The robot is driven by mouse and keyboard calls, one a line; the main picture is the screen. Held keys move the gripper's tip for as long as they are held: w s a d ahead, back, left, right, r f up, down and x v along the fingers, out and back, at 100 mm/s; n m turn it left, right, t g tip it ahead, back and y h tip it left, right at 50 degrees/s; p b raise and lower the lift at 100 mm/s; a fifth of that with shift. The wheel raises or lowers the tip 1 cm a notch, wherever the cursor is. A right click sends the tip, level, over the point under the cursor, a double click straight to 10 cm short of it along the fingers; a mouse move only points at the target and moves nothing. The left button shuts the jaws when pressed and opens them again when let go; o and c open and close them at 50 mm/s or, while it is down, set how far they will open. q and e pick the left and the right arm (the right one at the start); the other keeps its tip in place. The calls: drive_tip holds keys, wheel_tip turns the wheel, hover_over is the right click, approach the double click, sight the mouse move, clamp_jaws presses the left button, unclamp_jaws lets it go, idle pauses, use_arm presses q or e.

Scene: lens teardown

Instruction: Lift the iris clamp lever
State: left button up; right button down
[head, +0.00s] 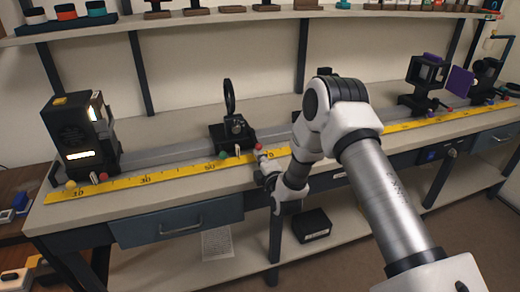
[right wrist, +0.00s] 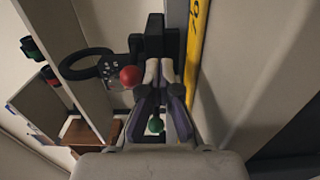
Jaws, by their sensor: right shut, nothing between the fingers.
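I cannot tell which knob belongs to the clamp lever. My right gripper (head: 263,163) is shut and empty, just in front of the red knob. In the right wrist view, my right gripper (right wrist: 158,75) has the red knob (right wrist: 130,76) close to its left. My left gripper is out of view.
A yellow ruler (head: 130,182) runs along the bench front. A black lamp house (head: 80,130) stands at the left. Another dark holder (head: 425,75) and a purple plate (head: 460,81) stand at the right. A shelf (head: 190,21) with small parts hangs above.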

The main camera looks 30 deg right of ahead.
sight(259, 145)
drive_tip(key=shift+r, duration=0.1)
idle(0.3)
drive_tip(key=shift+w+d+r+p, duration=0.1)
drive_tip(key=shift+w+r+p, duration=0.05)
drive_tip(key=shift+r+p, duration=0.95)
drive_tip(key=shift+w+r+p, duration=0.15)
drive_tip(key=shift+r+p, duration=0.75)
drive_tip(key=shift+r, duration=0.3)
drive_tip(key=shift+f, duration=0.15)
drive_tip(key=f+p+v, duration=0.1)
drive_tip(key=v, duration=0.6)
drive_tip(key=shift+p, duration=0.3)
drive_tip(key=shift+f, duration=0.1)
